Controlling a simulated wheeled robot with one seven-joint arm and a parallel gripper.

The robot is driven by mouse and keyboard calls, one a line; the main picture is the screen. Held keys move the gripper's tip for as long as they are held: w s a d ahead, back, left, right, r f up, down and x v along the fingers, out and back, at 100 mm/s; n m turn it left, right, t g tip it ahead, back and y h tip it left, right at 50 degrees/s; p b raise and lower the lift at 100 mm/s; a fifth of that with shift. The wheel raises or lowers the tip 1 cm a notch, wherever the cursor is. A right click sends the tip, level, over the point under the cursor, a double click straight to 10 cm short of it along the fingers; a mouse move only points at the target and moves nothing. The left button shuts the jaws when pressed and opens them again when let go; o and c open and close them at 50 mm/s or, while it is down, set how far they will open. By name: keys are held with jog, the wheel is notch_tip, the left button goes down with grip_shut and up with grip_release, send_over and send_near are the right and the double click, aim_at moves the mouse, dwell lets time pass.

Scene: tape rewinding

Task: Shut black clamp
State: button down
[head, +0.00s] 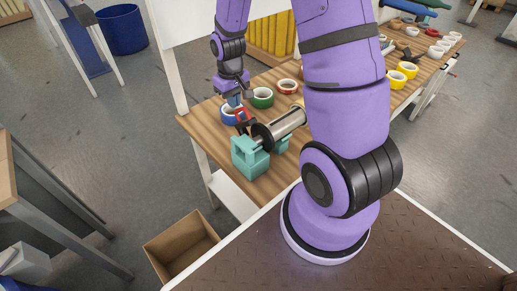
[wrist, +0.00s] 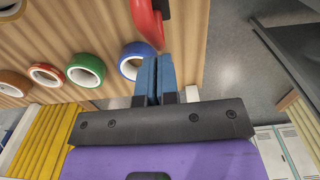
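The tape rewinder stands at the near left corner of the wooden table, with a teal base (head: 250,160), a metal roller (head: 286,123) and a black disc at the roller's end. A black clamp (head: 243,127) with a red part (head: 242,115) rises beside the disc. The red part also shows at the top of the wrist view (wrist: 147,22); most of the clamp is out of that frame. My gripper (head: 235,103) is just above the red part. In the wrist view, its blue fingers (wrist: 156,62) are together with nothing visible between them, close to the red part.
Tape rolls stand near my gripper: blue (head: 229,116), green (head: 262,98) and red (head: 287,87). Yellow rolls (head: 397,79) lie farther right. An open cardboard box (head: 181,245) is on the floor. My arm hides the table's middle.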

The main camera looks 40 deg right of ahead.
aim_at(249, 115)
jog(key=shift+s+a+r, duration=0.1)
jog(key=shift+s+r, duration=0.05)
jog(key=shift+s, duration=1.15)
jog(key=shift+s+d+r, duration=0.1)
jog(key=shift+s+r, duration=0.1)
jog(key=shift+s, duration=1.05)
jog(key=shift+s+a+r, duration=0.1)
jog(key=shift+s+r, duration=0.05)
jog(key=shift+s, duration=1.15)
